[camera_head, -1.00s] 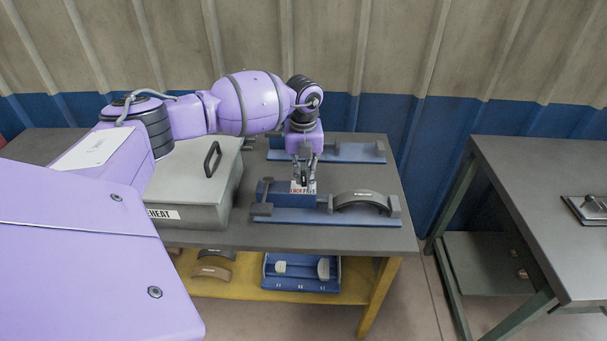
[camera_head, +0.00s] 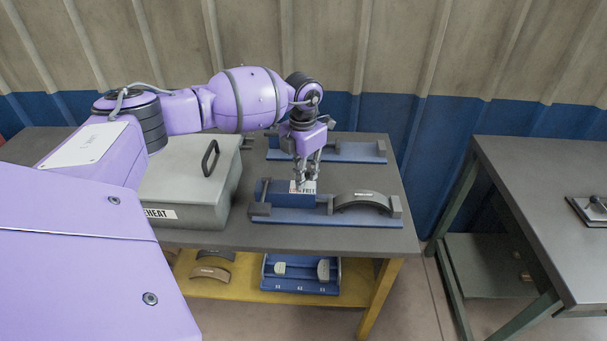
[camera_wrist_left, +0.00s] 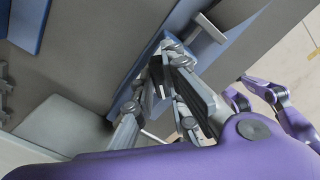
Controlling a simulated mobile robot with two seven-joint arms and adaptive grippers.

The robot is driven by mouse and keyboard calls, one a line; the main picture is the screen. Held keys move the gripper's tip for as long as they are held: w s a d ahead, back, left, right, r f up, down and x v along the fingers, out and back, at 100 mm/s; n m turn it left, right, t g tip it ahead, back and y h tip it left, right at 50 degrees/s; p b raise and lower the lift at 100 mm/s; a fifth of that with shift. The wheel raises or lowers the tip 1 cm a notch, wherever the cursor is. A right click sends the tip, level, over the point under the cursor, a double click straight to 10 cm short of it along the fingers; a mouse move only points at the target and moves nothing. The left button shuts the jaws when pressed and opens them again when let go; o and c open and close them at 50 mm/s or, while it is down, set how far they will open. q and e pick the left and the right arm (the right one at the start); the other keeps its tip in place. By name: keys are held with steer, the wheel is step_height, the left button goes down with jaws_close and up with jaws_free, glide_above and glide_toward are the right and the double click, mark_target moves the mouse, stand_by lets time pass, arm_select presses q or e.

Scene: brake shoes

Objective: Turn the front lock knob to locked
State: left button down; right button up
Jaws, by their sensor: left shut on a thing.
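The front fixture (camera_head: 290,216) is a blue base on the table, with a blue block at its left carrying a white label (camera_head: 308,189). The label is partly covered, but "FREE" can be read. My left gripper (camera_head: 303,181) points down over the block, shut on the front lock knob. The knob is mostly hidden by the fingers in the head view. In the left wrist view, the fingers (camera_wrist_left: 166,65) close around a small dark piece (camera_wrist_left: 157,88), seemingly the knob. Its exact angle cannot be told.
A dark curved brake shoe (camera_head: 362,200) sits at the fixture's right. A second blue fixture (camera_head: 345,152) lies behind. A grey lidded box (camera_head: 185,210) stands left. Below, a yellow shelf (camera_head: 240,291) holds shoes and a blue tray (camera_head: 301,275). Another table (camera_head: 545,190) stands right.

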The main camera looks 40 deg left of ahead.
arm_select(q)
steer(key=shift+m, duration=0.5)
steer(key=c, duration=1.8)
jaws_free()
steer(key=shift+o, duration=0.2)
step_height(320, 180, up, 12)
